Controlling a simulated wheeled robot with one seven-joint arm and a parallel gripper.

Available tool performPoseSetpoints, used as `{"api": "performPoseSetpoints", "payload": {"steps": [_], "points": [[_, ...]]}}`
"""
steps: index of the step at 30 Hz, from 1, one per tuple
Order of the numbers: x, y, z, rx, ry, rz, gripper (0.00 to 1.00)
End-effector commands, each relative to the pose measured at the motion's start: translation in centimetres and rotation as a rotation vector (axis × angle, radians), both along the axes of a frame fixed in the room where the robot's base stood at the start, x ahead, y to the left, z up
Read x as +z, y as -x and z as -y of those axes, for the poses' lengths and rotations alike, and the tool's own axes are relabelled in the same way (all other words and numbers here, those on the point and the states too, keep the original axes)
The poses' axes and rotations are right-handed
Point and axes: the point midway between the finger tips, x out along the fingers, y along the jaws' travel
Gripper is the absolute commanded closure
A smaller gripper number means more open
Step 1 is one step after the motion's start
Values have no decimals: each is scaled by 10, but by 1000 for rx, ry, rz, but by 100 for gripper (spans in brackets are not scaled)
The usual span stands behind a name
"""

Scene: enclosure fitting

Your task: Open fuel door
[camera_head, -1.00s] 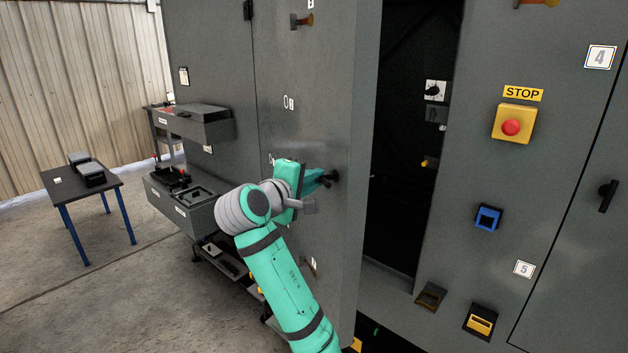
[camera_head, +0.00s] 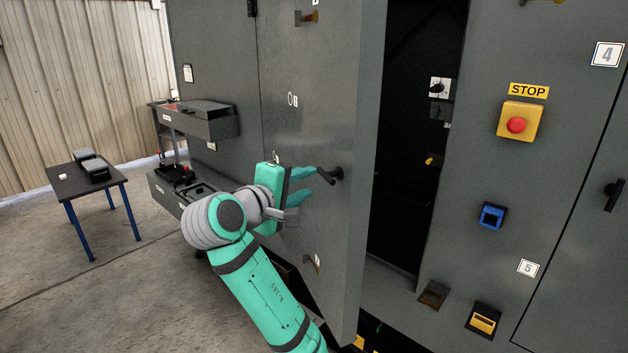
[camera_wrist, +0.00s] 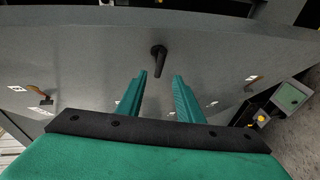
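The grey cabinet door (camera_head: 320,90) stands ajar, swung out toward me, with a dark gap on its right. A black handle (camera_head: 333,175) sticks out near its free edge; it also shows in the wrist view (camera_wrist: 158,60). My gripper (camera_head: 312,185) is on the left side of the handle, with its two green fingers apart and nothing between them. In the wrist view, the fingers (camera_wrist: 158,80) point toward the handle, which lies just beyond the fingertips. I cannot tell from the pictures which panel is named the fuel door.
The dark cabinet interior (camera_head: 410,150) shows through the gap. A red stop button (camera_head: 516,125) is on the panel at right. Open grey drawers (camera_head: 195,122) stick out at left, near a small table (camera_head: 80,182). Bare floor lies at left.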

Motion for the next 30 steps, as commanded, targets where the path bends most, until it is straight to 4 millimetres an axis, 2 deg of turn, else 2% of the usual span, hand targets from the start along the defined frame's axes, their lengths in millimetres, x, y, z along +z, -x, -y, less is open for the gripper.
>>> {"api": "performPoseSetpoints", "payload": {"steps": [6, 17, 20, 21, 22, 26, 30], "points": [[5, 23, -11, 1, 0, 0, 67], [5, 28, -13, -1, 0, -2, 67], [4, 28, -14, 1, -1, -2, 86], [1, 27, -14, 4, -4, -3, 95], [-3, 27, -14, 7, -6, -5, 100], [-32, 20, -17, 40, -37, -10, 100], [-86, 14, -23, 97, -103, -15, 100]]}}
